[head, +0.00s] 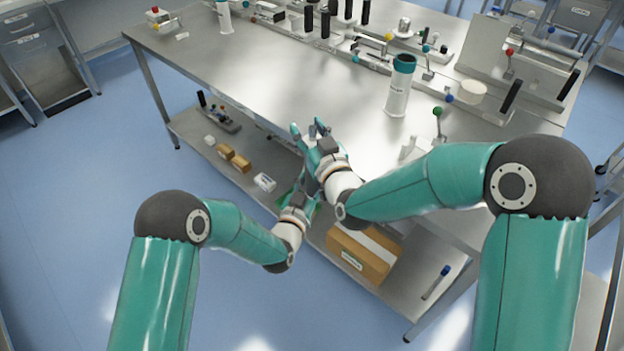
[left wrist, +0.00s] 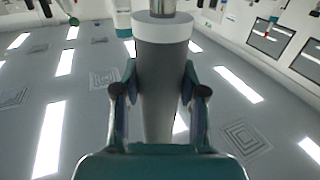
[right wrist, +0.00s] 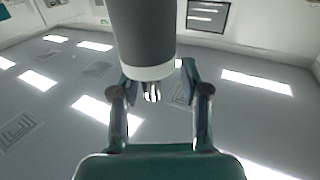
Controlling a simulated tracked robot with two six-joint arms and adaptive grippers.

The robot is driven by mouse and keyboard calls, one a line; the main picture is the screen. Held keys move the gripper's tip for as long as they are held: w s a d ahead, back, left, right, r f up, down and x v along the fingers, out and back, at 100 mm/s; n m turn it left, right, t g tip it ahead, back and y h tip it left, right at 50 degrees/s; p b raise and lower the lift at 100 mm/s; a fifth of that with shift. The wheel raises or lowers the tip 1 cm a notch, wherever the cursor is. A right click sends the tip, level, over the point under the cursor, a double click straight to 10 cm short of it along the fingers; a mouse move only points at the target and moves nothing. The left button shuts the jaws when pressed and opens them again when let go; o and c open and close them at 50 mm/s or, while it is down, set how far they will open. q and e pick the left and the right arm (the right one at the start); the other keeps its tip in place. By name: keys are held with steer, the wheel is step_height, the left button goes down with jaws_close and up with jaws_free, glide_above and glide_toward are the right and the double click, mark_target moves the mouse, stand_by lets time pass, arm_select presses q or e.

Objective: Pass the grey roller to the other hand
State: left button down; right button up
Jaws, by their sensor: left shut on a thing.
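The grey roller is a thick dark-grey cylinder with a white band and a metal shaft end. In the left wrist view the roller (left wrist: 160,85) stands between the fingers of my left gripper (left wrist: 160,95), which is shut on it. In the right wrist view the roller (right wrist: 143,35) comes down from the top, its banded end and shaft tip lying between the spread fingers of my right gripper (right wrist: 157,90). A gap shows on the right side there. In the head view my right gripper (head: 310,135) is just above my left gripper (head: 305,192), largely hiding the roller.
Both hands are in front of the near edge of a steel table (head: 260,75). A white bottle with a teal top (head: 398,92) stands on it, with several fixtures behind. The lower shelf holds a cardboard box (head: 360,258) and smaller boxes (head: 233,158).

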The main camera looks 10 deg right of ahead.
arm_select(q)
steer(key=shift+r, duration=0.1)
arm_select(e)
steer(key=v, duration=1.2)
arm_select(q)
steer(key=shift+w, duration=0.1)
arm_select(e)
steer(key=s+d+f+m+g+h, duration=0.15)
steer(key=f+g, duration=0.25)
steer(key=f, duration=0.7)
steer(key=s+f+m+g+y, duration=0.1)
steer(key=s+f+g, duration=0.25)
steer(key=f, duration=0.65)
steer(key=s+f+m+g, duration=0.2)
steer(key=s+f+g, duration=0.7)
steer(key=s+f, duration=0.6)
steer(key=shift+s+d, duration=0.45)
steer(key=shift+s, duration=0.35)
